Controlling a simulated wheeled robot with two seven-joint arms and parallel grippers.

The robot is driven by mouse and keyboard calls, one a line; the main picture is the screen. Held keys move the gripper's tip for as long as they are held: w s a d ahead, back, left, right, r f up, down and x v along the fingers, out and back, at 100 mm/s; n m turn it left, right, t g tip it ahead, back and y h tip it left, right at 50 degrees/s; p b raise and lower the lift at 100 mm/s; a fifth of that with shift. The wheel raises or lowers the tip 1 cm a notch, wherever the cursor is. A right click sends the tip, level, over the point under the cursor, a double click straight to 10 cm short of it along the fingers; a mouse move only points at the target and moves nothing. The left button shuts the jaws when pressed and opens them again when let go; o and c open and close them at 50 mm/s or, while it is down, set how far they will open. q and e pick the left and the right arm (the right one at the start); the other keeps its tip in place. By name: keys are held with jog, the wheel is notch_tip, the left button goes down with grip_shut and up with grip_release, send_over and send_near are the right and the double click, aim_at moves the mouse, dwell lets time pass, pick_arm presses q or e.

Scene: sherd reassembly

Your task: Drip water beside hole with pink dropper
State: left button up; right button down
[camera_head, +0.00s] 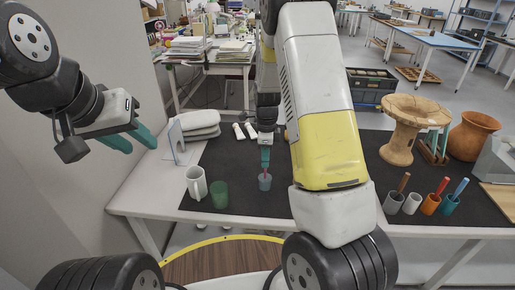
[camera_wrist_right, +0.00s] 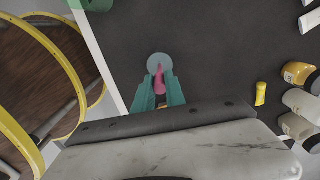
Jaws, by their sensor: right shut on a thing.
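The pink dropper (camera_wrist_right: 159,80) is between the teal fingers of my right gripper (camera_wrist_right: 158,92), which is shut on it. Its tip points over a round grey-green opening in the right wrist view, which seems to be the small translucent cup (camera_head: 265,183). In the head view my right gripper (camera_head: 265,158) points down just above this cup; whether the tip is inside the cup I cannot tell. My left gripper (camera_head: 132,141) is raised over the table's left end, with its teal fingers apart and empty. No hole can be made out in either view.
A white mug (camera_head: 196,184) and a green cup (camera_head: 219,194) stand left of the small cup. A wooden stand (camera_head: 398,150), a clay pot (camera_head: 472,136) and several tool cups (camera_head: 430,204) are at the right. The dark mat (camera_head: 232,160) is clear behind the green cup.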

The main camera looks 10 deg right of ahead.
jog(key=shift+r, duration=4.65)
